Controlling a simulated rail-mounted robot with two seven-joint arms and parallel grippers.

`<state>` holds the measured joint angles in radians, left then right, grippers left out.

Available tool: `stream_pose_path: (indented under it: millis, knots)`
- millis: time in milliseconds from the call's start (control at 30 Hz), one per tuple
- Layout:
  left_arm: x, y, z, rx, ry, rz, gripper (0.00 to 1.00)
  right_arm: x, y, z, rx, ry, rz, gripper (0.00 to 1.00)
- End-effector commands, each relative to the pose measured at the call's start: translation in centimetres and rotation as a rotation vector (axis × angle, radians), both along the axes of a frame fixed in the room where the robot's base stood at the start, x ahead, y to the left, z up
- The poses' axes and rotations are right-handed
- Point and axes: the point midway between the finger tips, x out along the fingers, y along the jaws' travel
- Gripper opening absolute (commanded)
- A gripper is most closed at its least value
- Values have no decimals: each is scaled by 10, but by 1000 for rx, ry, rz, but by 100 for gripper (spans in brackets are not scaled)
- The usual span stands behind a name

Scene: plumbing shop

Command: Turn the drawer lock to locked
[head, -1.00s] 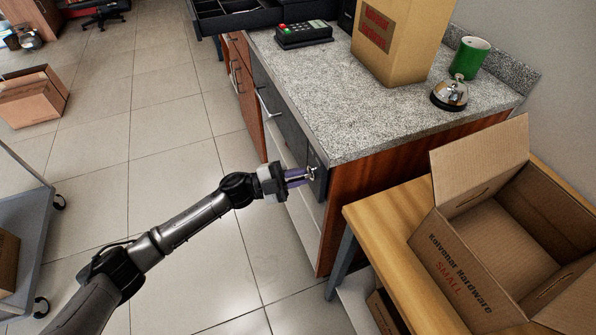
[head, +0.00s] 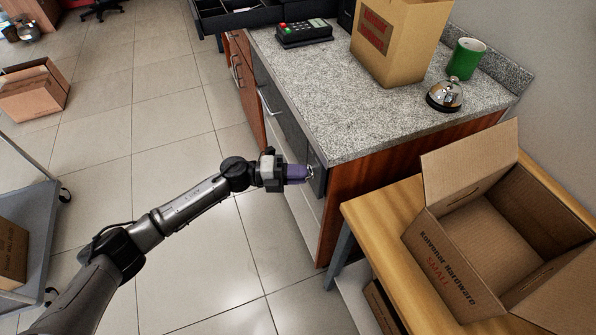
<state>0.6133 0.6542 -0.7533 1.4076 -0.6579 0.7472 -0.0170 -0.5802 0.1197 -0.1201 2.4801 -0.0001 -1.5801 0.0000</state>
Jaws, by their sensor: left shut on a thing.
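The dark drawer front (head: 291,137) is on the side of the granite-topped counter, in the middle of the head view. A small shiny metal piece of the drawer lock (head: 311,172) shows at the drawer's near end. My left gripper (head: 305,173) reaches it from the left, its purple fingers shut on this piece. The fingers hide most of the lock, so I cannot tell its exact angle. The drawer looks closed. My right gripper is not in view.
The granite counter (head: 345,125) bears a card terminal (head: 304,33), a cardboard box (head: 395,45), a bell (head: 444,95) and a green cup (head: 466,58). An open carton (head: 465,235) stands on a wooden table (head: 365,215) at right.

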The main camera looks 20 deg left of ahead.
Motion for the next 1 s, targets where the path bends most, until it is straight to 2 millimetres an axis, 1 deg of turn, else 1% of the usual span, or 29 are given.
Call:
stream_pose_path:
  millis: [567,600,800,833,1000]
  knots:
    - [0,-1,1,15,-19,-3,0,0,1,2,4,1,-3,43]
    - [0,-2,1,15,-19,-3,17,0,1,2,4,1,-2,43]
    - [0,-1,0,15,-18,-2,36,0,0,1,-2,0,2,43]
    - [0,-1,0,15,-18,-2,38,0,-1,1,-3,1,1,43]
    - [0,-1,0,15,-17,-1,38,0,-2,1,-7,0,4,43]
